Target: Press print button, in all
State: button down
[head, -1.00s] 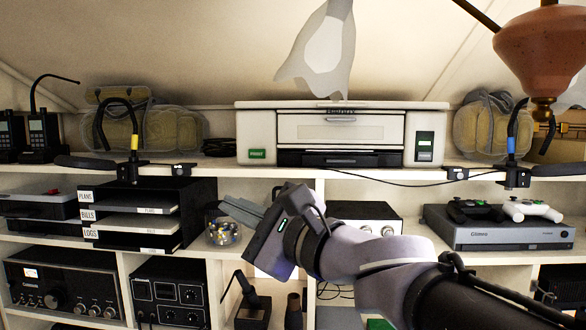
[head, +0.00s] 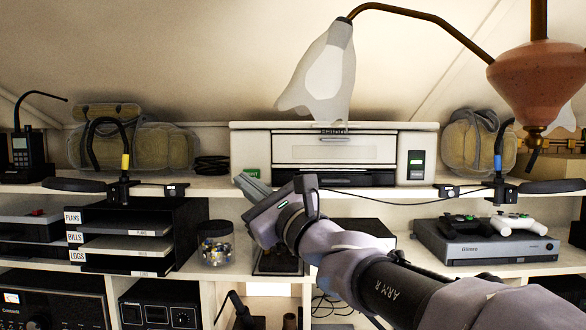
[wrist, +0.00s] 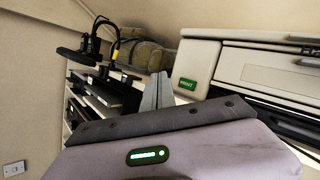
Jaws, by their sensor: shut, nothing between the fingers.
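The white printer (head: 262,142) stands on the top shelf, with a drawer-like front and a dark slot below it. Its green print button (head: 252,173) sits at the lower left of the front, partly hidden by my gripper in the head view. The button shows clearly in the wrist view (wrist: 187,84), with pale lettering. My gripper (head: 240,180) is shut and empty. Its fingertips appear just below and left of the button in the head view, and left of it in the wrist view (wrist: 160,76). I cannot tell whether they touch the printer.
A lamp with a pale shade (head: 320,75) hangs above the printer. A clip lamp (head: 124,165) stands on the shelf to the left, another (head: 498,165) to the right. Below are a paper tray rack (head: 185,225), a jar (head: 215,243) and a console (head: 480,243).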

aim_at(252, 174)
jog(key=shift+w+a+p, duration=0.1)
jog(key=shift+w+p, duration=0.75)
jog(key=shift+w, duration=1.8)
jog(key=shift+w, duration=0.15)
jog(key=shift+w, duration=0.3)
